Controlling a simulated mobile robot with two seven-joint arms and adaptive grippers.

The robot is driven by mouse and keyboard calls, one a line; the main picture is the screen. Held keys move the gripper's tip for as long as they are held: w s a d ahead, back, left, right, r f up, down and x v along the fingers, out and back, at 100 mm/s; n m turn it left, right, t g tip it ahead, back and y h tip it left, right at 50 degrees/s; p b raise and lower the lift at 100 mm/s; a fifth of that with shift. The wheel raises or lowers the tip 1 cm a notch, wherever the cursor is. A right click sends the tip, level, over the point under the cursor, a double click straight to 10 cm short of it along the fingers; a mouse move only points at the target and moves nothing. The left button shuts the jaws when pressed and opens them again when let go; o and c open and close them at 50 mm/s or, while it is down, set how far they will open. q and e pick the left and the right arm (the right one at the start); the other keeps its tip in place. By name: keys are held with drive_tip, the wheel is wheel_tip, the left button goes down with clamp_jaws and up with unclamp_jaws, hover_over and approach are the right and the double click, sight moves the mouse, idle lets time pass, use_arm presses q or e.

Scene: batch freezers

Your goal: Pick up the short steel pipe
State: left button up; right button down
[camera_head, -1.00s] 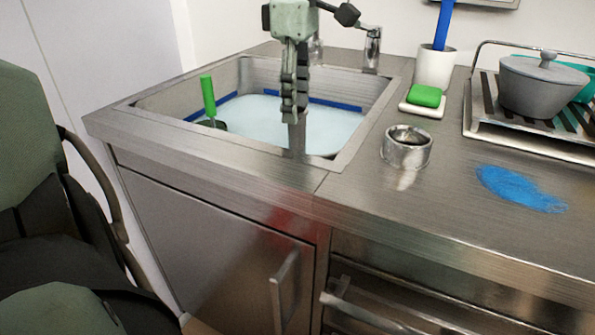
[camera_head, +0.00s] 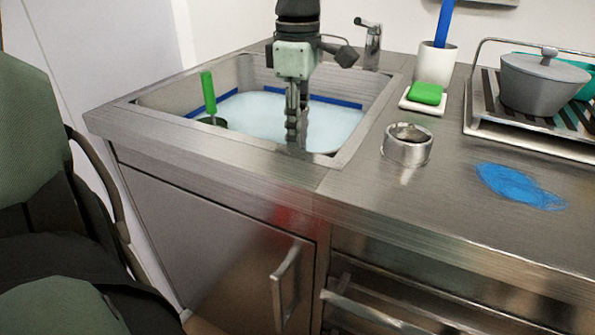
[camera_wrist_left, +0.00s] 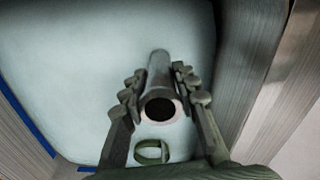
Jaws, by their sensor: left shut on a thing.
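My left gripper (camera_head: 295,135) points down into the sink, its fingers low near the sink's front wall. In the left wrist view its fingers are shut on the short steel pipe (camera_wrist_left: 159,77), a hollow grey tube with a dark open end facing the camera. The pipe points away from the camera, with the pale water beyond it. In the head view the pipe is mostly hidden by the fingers, and I cannot tell whether its lower end touches the sink floor. My right gripper is not in view.
The sink's rim (camera_head: 215,147) surrounds the gripper. A green-handled tool (camera_head: 208,93) stands at the sink's left. On the counter are a steel cup-like ring (camera_head: 406,149), a green sponge (camera_head: 426,93), a white cup (camera_head: 434,66), a blue patch (camera_head: 520,186) and a rack with a grey pot (camera_head: 541,86).

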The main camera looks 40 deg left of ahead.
use_arm(q)
drive_tip(key=shift+c, duration=0.8)
drive_tip(key=shift+r, duration=0.1)
